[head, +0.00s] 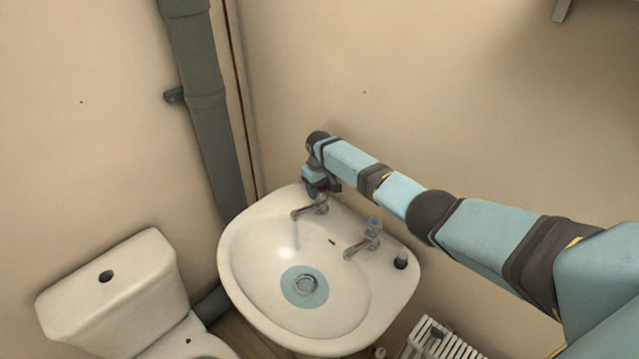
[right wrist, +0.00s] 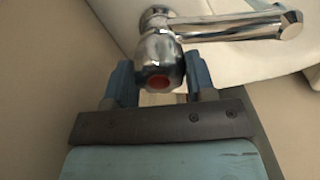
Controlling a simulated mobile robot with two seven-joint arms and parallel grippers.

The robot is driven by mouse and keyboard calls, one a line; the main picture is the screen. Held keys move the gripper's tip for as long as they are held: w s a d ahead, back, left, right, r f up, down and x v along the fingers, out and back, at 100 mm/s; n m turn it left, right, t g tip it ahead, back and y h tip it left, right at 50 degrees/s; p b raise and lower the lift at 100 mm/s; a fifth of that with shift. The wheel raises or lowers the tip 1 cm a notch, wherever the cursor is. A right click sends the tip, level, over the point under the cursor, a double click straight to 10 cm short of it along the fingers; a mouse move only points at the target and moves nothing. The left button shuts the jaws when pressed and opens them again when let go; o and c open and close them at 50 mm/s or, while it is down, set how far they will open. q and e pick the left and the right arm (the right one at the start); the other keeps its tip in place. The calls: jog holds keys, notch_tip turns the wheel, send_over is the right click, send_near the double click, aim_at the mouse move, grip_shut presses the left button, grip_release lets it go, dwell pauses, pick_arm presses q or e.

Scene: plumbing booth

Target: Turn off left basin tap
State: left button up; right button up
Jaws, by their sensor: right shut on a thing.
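The left basin tap (head: 309,209) is chrome and stands at the back left of the white basin (head: 236,262). A thin bluish stream of water (head: 297,234) falls from its spout into the bowl. My right gripper (head: 319,190) reaches down over this tap from behind. In the right wrist view the tap's handle (right wrist: 158,60), with a red mark on its end, sits between the two blue fingers of my right gripper (right wrist: 160,77), which is shut on it. The spout (right wrist: 240,27) points right there. My left gripper is not in view.
A second tap (head: 364,241) stands to the right on the basin rim, near a small dark object (head: 401,259). A toilet (head: 112,296) is at the lower left. A grey pipe (head: 203,110) runs down the wall. A white radiator (head: 440,342) is at the bottom.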

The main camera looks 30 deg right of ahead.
jog(key=shift+r+m+p, duration=0.15)
jog(key=shift+m+p, duration=0.3)
jog(key=shift+m, duration=0.55)
jog(key=m+p, duration=0.1)
jog(key=m, duration=0.1)
jog(key=shift+m, duration=0.3)
jog(key=shift+m+p, duration=0.5)
jog(key=shift+m, duration=0.5)
jog(key=m+p, duration=0.1)
jog(key=m, duration=0.2)
jog(key=shift+d, duration=0.1)
jog(key=shift+d+m+p, duration=0.1)
jog(key=shift+m+p, duration=0.3)
jog(key=shift+m, duration=1.7)
jog(key=o, duration=0.9)
